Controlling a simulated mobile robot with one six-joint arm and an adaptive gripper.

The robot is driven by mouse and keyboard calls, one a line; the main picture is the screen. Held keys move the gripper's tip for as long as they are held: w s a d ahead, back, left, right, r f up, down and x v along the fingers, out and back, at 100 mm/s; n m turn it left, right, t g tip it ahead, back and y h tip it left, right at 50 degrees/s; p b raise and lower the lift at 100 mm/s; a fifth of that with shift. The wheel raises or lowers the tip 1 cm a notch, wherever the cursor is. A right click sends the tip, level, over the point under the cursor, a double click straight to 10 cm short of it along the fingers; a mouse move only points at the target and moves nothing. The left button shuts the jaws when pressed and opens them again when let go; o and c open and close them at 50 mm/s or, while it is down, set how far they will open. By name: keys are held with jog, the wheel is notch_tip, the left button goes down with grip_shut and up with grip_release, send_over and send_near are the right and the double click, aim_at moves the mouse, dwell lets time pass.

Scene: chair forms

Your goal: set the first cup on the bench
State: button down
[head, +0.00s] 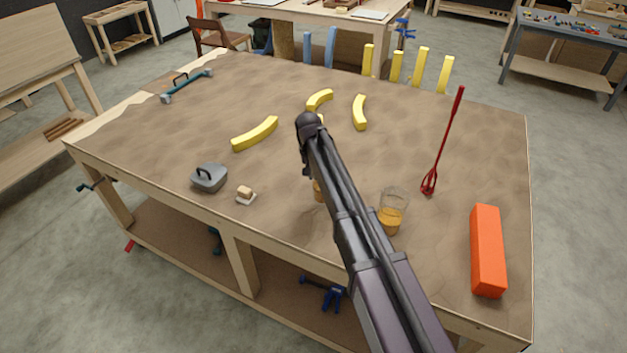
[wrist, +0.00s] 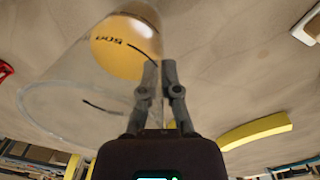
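In the wrist view a clear cup (wrist: 75,95) with a yellow-amber bottom and dark markings fills the left. Its mouth is toward the camera. My gripper (wrist: 161,68) has its fingers close together at the cup's right wall and appears shut on that wall. In the head view my arm hides the fingers and most of this cup; a bit of amber (head: 318,190) shows left of the arm. Whether its base touches the bench cannot be told. Another clear cup (head: 393,208) with amber in it stands upright on the bench (head: 110,130), right of my arm.
Yellow curved pieces (head: 255,134) lie farther back. The left of the bench has free room.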

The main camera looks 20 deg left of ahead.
jog(key=shift+w+a, duration=0.15)
jog(key=shift+w, duration=0.1)
jog(key=shift+w+a+f+b, duration=0.1)
jog(key=shift+w+f+b, duration=0.05)
jog(key=shift+f+b, duration=0.8)
jog(key=shift+w+a+f+b, duration=0.1)
jog(key=shift+w+f+b, duration=0.05)
jog(key=shift+f+b, duration=0.75)
jog(key=shift+f, duration=0.1)
jog(key=c, duration=0.8)
grip_release()
notch_tip(320, 180, up, 12)
jog(key=p, duration=1.2)
jog(key=shift+s+a, duration=0.15)
jog(key=shift+a, duration=0.2)
